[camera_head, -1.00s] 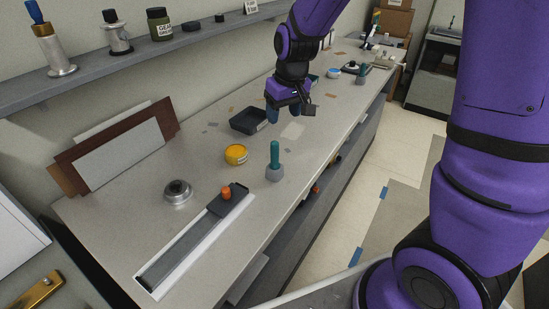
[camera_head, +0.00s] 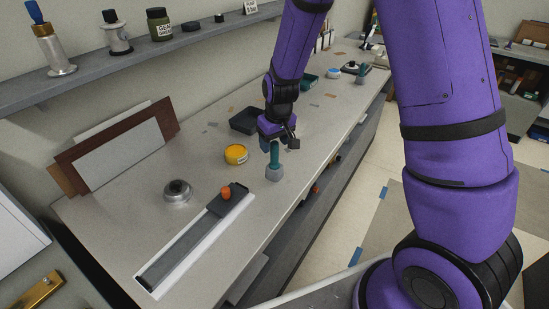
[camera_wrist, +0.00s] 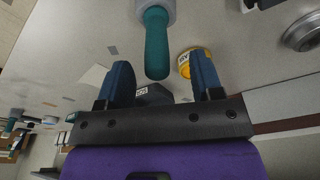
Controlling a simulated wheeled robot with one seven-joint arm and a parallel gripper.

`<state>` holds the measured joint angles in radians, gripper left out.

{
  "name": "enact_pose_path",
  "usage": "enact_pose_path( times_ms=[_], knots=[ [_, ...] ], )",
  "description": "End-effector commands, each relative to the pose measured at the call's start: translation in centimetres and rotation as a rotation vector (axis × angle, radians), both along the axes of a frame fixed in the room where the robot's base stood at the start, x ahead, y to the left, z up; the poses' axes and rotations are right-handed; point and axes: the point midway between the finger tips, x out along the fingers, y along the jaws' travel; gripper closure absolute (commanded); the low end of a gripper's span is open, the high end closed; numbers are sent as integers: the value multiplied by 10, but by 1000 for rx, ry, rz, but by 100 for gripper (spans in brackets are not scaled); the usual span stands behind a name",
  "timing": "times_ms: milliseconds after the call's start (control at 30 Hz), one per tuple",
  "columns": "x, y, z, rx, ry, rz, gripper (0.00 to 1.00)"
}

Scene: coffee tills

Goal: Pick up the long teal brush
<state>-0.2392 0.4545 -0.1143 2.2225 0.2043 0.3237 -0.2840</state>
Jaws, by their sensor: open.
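The long teal brush (camera_head: 274,155) stands upright in a grey round holder (camera_head: 274,173) near the front edge of the bench. In the wrist view the brush (camera_wrist: 156,45) shows ahead of my gripper, its free end nearly level with the fingertips and between their lines. My gripper (camera_head: 276,143) is just above and behind the brush in the head view. Its two blue fingers are spread apart and hold nothing in the wrist view (camera_wrist: 163,72). Whether a finger touches the brush cannot be told.
A yellow tin (camera_head: 236,154) stands left of the brush, and a black tray (camera_head: 245,121) lies behind it. A silver round part (camera_head: 177,192) and a long rail with an orange knob (camera_head: 226,193) lie nearer. A shelf (camera_head: 150,50) runs along the wall.

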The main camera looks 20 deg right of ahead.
Motion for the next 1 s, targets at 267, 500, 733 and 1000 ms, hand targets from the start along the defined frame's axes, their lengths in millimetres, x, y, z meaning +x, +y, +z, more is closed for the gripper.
enact_pose_path(
  times_ms=[267, 500, 733, 1000],
  knots=[
    [7, -2, -35, -1, 3, 0, 40],
    [9, -1, -43, 0, -1, 1, 40],
    [9, -1, -43, 0, 0, 1, 63],
    [9, -1, -43, 0, 0, 1, 93]
  ],
)
